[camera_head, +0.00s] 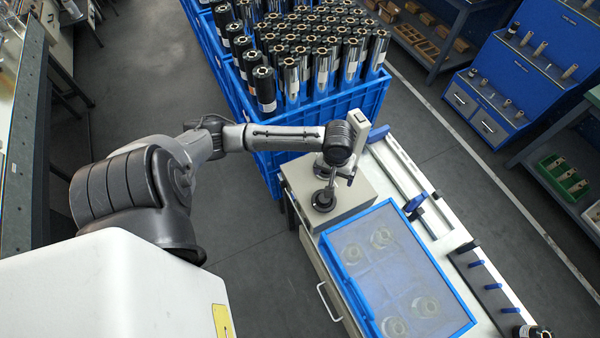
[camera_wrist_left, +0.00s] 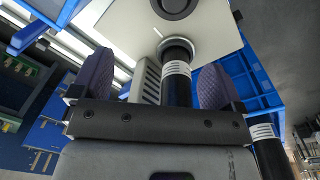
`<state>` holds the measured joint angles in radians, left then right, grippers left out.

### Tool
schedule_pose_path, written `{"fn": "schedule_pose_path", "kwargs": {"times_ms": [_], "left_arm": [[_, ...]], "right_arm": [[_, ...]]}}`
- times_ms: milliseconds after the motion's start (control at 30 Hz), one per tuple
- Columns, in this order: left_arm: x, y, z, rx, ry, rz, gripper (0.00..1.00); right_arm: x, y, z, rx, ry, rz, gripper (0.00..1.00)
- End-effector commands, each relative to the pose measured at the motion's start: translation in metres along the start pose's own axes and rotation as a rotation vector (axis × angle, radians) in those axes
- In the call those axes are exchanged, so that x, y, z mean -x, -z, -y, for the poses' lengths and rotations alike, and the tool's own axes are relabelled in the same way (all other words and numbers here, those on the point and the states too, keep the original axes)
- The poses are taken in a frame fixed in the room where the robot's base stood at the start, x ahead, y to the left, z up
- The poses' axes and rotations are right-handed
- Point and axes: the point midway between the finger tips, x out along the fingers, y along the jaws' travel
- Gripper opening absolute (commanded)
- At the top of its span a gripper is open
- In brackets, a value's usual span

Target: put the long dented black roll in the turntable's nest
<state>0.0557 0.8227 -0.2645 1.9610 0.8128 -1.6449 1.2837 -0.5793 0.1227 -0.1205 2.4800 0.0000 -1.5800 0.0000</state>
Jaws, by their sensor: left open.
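My left gripper (camera_head: 335,168) is above the grey box of the turntable (camera_head: 352,196), beside the blue crate. In the left wrist view its two dark fingers (camera_wrist_left: 155,88) are apart. A black roll (camera_wrist_left: 178,90) with a white printed label is between them, its near part hidden by the gripper body. I cannot tell whether the roll touches a finger, and no dent shows. A dark round disc (camera_head: 323,200) is on the box top, and a dark ring (camera_wrist_left: 175,5) shows on the pale box top in the wrist view. Whether the roll is seated there is unclear.
A blue crate (camera_head: 262,165) full of upright black rolls stands behind the box. A blue-framed clear cover (camera_head: 350,290) lies in front of it. A rail (camera_head: 400,172) with blue clamps runs along the right. Grey floor is free at left.

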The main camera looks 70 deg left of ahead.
Motion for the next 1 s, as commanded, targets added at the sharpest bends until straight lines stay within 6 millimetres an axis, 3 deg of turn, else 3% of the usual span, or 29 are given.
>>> {"fn": "schedule_pose_path", "kwargs": {"times_ms": [33, 200, 300, 400, 600, 1000], "left_arm": [[-0.019, -0.043, -0.007, -0.146, -0.037, 0.011, 0.93], [-0.037, -0.139, -0.016, -0.556, -0.133, -0.063, 0.93], [-0.033, -0.178, -0.011, -0.717, -0.154, -0.122, 0.93], [-0.025, -0.203, -0.004, -0.829, -0.148, -0.177, 0.93], [-0.01, -0.226, 0.012, -0.953, -0.103, -0.242, 0.93], [-0.006, -0.23, 0.017, -0.99, -0.08, -0.259, 0.93]], "right_arm": [[0.0, 0.0, 0.0, -0.001, 0.001, 0.0, 0.43], [0.001, 0.0, 0.001, -0.003, 0.002, 0.0, 0.43], [0.001, 0.0, 0.001, -0.005, 0.003, 0.0, 0.43], [0.001, 0.0, 0.001, -0.006, 0.004, 0.0, 0.43], [0.0, 0.0, 0.001, -0.005, 0.003, 0.0, 0.43], [0.0, 0.0, 0.0, 0.0, 0.0, 0.001, 0.43]]}}
